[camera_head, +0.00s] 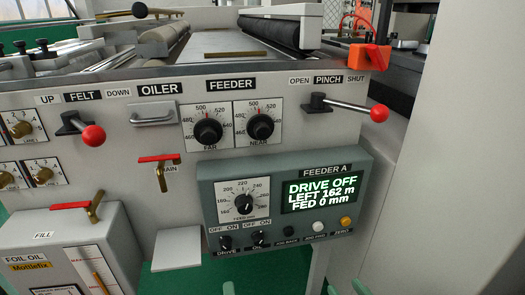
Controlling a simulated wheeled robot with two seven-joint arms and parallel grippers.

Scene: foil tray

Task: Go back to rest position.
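I cannot make out either of my grippers in the head view. The grey feeder machine (330,140) fills the middle. Its pinch lever (345,107) has a red knob and points right, on the SHUT side. The felt lever (82,128) points right, on the DOWN side. The feeder A box (300,225) has a lit display (318,193) reading DRIVE OFF, LEFT 162 m, FED 0 mm. The far dial (208,131) and near dial (261,126) sit side by side above it.
A foil oil tank (65,235) with a red-handled valve (92,207) stands at lower left. A red-handled drain tap (160,170) juts from the panel. Rollers (268,28) and an orange block (375,57) are on top. A plain pale wall (460,170) is at right.

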